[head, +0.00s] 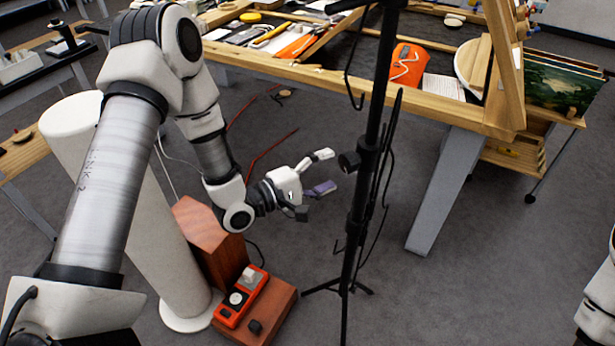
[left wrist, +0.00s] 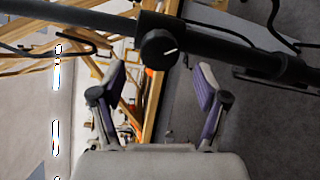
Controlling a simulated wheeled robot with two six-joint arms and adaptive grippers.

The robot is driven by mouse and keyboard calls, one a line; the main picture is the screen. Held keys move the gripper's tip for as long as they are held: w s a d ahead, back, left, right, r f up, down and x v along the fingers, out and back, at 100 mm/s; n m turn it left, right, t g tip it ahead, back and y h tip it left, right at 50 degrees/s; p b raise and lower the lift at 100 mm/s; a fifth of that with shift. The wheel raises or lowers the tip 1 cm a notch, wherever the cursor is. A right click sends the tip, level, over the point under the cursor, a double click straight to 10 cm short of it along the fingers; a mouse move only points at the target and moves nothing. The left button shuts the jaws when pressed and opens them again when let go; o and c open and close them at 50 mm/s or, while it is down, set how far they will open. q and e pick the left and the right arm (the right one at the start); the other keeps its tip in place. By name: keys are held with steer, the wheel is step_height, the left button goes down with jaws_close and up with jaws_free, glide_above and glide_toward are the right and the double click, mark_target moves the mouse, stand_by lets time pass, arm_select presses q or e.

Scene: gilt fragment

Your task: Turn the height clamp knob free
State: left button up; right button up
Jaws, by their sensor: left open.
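The height clamp knob (head: 349,161) is a small black knob on the left side of a thin black upright stand (head: 365,150). In the left wrist view the knob (left wrist: 158,49) is round with a white mark, and lies beyond the fingertips, roughly centred between them. My left gripper (head: 326,171) is open and empty, its two fingers pointing right toward the knob, with a small gap left. Its fingers with purple pads also show in the left wrist view (left wrist: 160,82). My right gripper is out of view; only a part of my right arm shows at the right edge.
A wooden workbench (head: 300,74) with tools and an orange pouch (head: 407,64) stands behind the stand. A wooden box (head: 208,243) and an orange device (head: 242,296) sit below my left arm. Black cables (head: 385,170) hang along the stand. Floor to the right is clear.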

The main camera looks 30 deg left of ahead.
arm_select(q)
steer(key=v, duration=0.6)
steer(key=shift+s+a, duration=0.2)
steer(key=s+d+f+m+g+y, duration=0.25)
steer(key=s+f+g, duration=0.35)
steer(key=f, duration=0.5)
steer(key=s+d+f+m+g+y, duration=0.2)
steer(key=s+d+f+m+g, duration=0.15)
steer(key=s+f, duration=0.65)
steer(key=s+a+f+m+g+y, duration=0.5)
steer(key=s+a+m, duration=0.1)
steer(key=s+m, duration=0.1)
steer(key=shift+s+a+f+m, duration=0.15)
steer(key=shift+s+f+m, duration=0.2)
steer(key=shift+s, duration=0.4)
